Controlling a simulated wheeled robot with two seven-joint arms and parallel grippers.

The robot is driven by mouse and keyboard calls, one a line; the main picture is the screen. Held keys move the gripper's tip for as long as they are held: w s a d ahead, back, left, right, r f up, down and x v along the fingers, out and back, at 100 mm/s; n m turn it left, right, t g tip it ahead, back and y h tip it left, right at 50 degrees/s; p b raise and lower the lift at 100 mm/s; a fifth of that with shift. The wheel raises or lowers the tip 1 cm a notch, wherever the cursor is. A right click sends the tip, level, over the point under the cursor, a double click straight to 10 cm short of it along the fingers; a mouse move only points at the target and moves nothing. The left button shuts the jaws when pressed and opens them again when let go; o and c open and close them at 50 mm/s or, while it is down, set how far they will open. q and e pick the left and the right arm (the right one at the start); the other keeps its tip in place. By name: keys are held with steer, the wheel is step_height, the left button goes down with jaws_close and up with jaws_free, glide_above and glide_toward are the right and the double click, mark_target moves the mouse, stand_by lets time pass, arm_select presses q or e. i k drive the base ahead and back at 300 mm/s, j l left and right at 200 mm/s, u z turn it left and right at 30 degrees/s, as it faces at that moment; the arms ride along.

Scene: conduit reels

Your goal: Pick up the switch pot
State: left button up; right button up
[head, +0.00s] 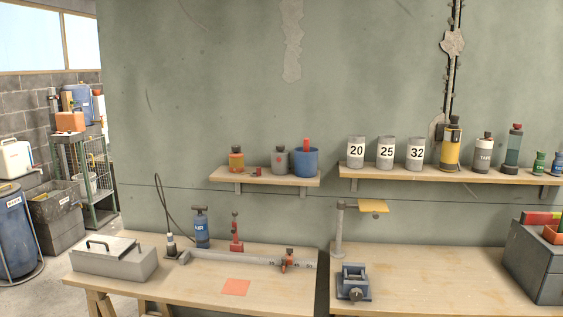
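No thing in the head view is legibly marked as a switch pot, so I cannot tell which one it is. On the right shelf (450,177) stand grey pots marked 20 (356,152), 25 (386,153) and 32 (416,153). Neither of my grippers is in view.
The right bench (430,285) holds a blue clamp (353,282), a post and a grey crate (535,265). A gap separates the benches.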

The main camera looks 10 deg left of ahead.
mark_target(283, 167)
steer(key=i+j, duration=0.8)
steer(key=j, duration=0.15)
steer(key=z, duration=1.25)
